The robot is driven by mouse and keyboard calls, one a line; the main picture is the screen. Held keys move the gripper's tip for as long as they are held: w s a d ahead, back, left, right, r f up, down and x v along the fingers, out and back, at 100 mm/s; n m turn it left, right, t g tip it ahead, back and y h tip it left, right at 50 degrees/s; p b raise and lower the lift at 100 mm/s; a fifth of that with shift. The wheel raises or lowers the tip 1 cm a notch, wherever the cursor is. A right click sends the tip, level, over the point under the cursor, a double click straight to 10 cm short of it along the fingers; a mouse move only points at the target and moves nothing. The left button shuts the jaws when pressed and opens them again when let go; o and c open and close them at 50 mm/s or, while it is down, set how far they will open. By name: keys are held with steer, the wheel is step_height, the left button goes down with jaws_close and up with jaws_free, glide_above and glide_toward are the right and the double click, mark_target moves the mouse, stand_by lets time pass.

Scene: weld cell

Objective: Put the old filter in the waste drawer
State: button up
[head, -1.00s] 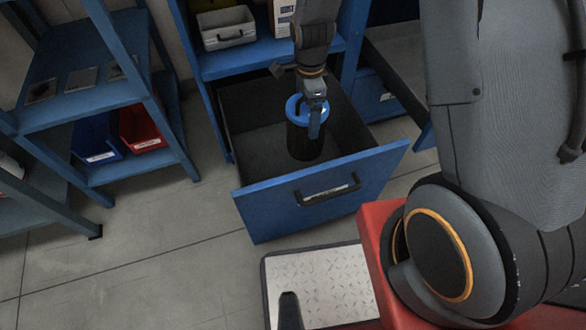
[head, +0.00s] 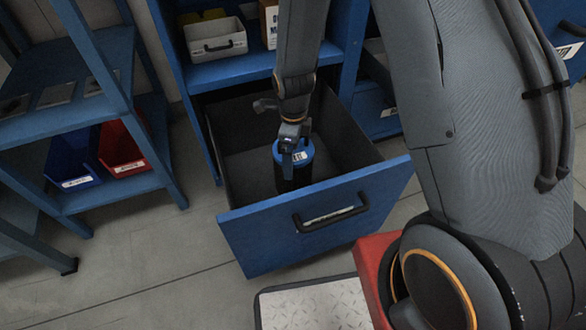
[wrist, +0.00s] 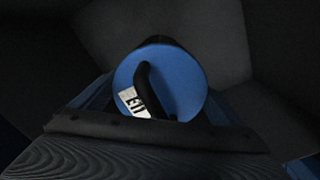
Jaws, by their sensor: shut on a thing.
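The old filter (head: 298,172) is a dark cylinder with a blue top. It is upright inside the open waste drawer (head: 310,230), which has a blue front with a black bar handle and dark inner walls. My gripper (head: 291,143) points down and is shut on the filter's top. In the wrist view the filter's round blue top (wrist: 185,80) shows, with a black curved handle and a white label. The drawer's front hides the filter's lower end, so I cannot tell if it touches the drawer floor.
At left, a blue rack (head: 70,110) holds blue and red bins (head: 120,148). A metal tread plate (head: 315,308) lies in front. The floor left of the drawer is clear.

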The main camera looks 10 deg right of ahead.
steer(key=shift+f+b, duration=0.7)
steer(key=shift+f, duration=1.9)
steer(key=o, duration=1.8)
